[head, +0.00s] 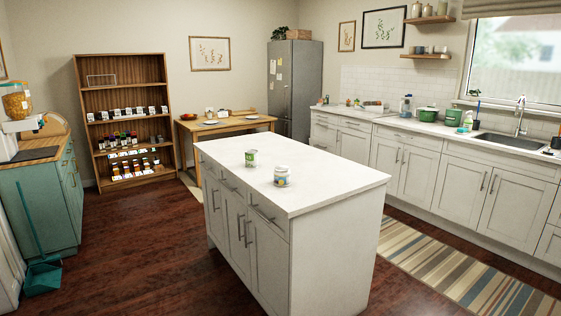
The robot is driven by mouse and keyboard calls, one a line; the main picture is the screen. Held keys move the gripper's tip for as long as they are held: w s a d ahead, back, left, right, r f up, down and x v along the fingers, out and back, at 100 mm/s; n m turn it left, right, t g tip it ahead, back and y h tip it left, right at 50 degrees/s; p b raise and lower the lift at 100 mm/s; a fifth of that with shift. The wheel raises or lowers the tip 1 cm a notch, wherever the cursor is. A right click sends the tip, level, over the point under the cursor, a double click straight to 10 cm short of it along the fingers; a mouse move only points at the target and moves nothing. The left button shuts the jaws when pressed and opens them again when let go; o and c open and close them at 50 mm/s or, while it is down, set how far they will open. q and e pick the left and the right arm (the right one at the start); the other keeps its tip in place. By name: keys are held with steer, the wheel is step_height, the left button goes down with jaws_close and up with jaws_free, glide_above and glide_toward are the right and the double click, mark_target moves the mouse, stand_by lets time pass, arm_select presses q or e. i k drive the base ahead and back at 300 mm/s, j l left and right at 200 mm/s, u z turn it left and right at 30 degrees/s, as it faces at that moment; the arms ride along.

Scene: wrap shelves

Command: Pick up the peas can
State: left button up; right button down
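A small can with a green and white label (251,158) stands upright on the white top of the kitchen island; its green label fits peas, but the print is too small to read. A wider white jar or can with a blue and yellow label (282,176) stands a little nearer and to its right, apart from it. Neither of my grippers shows in the head view.
The island (330,181) has a mostly bare top, with dark wooden floor (120,250) clear to its left. A wooden shelf (122,75) with several small items and a wooden table (235,125) stand behind. A teal cabinet (38,205) and dustpan (43,275) are at left; a striped rug (460,270) lies right.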

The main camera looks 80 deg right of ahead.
mark_target(251, 155)
steer(key=z, duration=2.45)
